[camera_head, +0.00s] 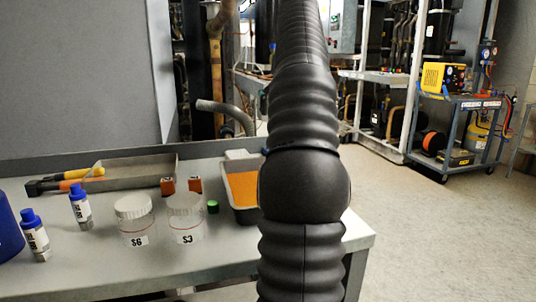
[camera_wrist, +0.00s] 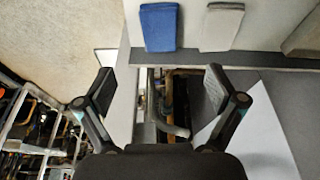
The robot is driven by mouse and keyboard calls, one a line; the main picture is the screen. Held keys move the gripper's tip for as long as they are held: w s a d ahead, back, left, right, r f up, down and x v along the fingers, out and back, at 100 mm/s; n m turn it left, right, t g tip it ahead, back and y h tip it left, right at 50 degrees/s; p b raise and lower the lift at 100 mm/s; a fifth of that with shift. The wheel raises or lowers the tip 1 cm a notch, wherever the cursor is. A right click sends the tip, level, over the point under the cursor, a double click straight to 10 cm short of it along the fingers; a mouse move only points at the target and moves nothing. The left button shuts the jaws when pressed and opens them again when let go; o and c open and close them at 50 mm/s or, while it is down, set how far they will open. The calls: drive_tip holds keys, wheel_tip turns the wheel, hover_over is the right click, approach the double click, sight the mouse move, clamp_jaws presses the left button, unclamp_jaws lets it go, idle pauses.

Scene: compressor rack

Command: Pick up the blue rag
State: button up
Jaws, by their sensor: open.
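The blue rag (camera_wrist: 158,27) shows in the wrist view at the top, left of centre. It looks like a flat folded rectangle lying on a pale grey surface, near that surface's dark edge. My gripper (camera_wrist: 160,88) is open and empty, its two fingers spread wide in the wrist view. The rag appears beyond the fingertips, apart from them. In the head view I cannot make out the rag; my black arm covers the middle of that picture and my gripper does not show.
A light grey folded cloth (camera_wrist: 221,27) lies right of the rag, with a gap between. In the head view a bench (camera_head: 200,260) holds lidded jars (camera_head: 136,220), small blue-capped bottles (camera_head: 80,207) and a grey tray (camera_head: 140,172). A cart (camera_head: 460,115) stands far right; floor there is clear.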

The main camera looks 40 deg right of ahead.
drive_tip(key=b+x, duration=0.2)
drive_tip(key=x, duration=0.4)
drive_tip(key=shift+f, duration=0.15)
drive_tip(key=shift+w+b+x, duration=0.1)
drive_tip(key=shift+b+x, duration=0.55)
drive_tip(key=shift+x, duration=0.9)
drive_tip(key=shift+w+b+x, duration=0.15)
drive_tip(key=shift+b+x, duration=0.5)
drive_tip(key=shift+x, duration=0.9)
